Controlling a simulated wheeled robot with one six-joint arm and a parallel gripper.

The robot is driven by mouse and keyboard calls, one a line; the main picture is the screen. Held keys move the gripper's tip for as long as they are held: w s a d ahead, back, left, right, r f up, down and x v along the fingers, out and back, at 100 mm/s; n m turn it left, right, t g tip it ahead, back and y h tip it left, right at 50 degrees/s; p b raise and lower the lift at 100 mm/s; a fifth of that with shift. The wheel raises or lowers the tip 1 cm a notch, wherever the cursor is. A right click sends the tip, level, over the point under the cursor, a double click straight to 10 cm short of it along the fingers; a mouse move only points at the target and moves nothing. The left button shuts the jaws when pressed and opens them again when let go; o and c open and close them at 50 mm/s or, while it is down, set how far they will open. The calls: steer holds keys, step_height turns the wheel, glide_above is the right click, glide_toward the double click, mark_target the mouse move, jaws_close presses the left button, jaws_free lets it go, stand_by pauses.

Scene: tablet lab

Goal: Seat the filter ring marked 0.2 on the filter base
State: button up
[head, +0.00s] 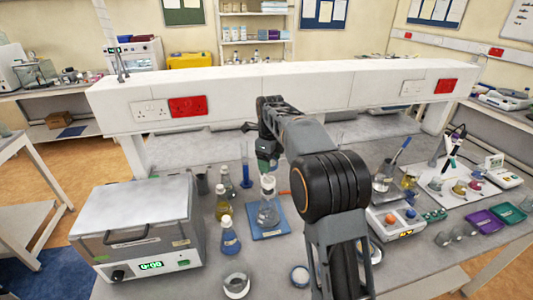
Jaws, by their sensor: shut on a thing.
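My gripper (264,160) points down at the middle of the bench, directly above a glass flask (268,213). The flask stands on a blue mat (257,235) and has a pale top piece (267,184), which looks like the filter base. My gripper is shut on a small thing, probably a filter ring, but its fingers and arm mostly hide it. I cannot read a 0.2 mark. The held thing is very close above the pale top; I cannot tell whether they touch.
Flasks with yellow-green (223,205) and blue liquid (230,238) and a blue cylinder (246,175) stand close on the left. A metal bath (140,225) fills the front left. A balance (397,222) is on the right. Round dishes (236,284) lie in front.

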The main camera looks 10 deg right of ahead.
mark_target(269, 180)
steer(key=shift+w+f, duration=0.1)
steer(key=shift+f+b, duration=0.45)
steer(key=shift+b, duration=0.15)
step_height(269, 180, down, 3)
steer(key=b, duration=0.3)
steer(key=shift+f+b, duration=0.4)
steer(key=shift+f, duration=0.4)
steer(key=shift+f+p, duration=0.35)
steer(key=shift+f, duration=0.05)
stand_by(1.4)
steer(key=o, duration=1)
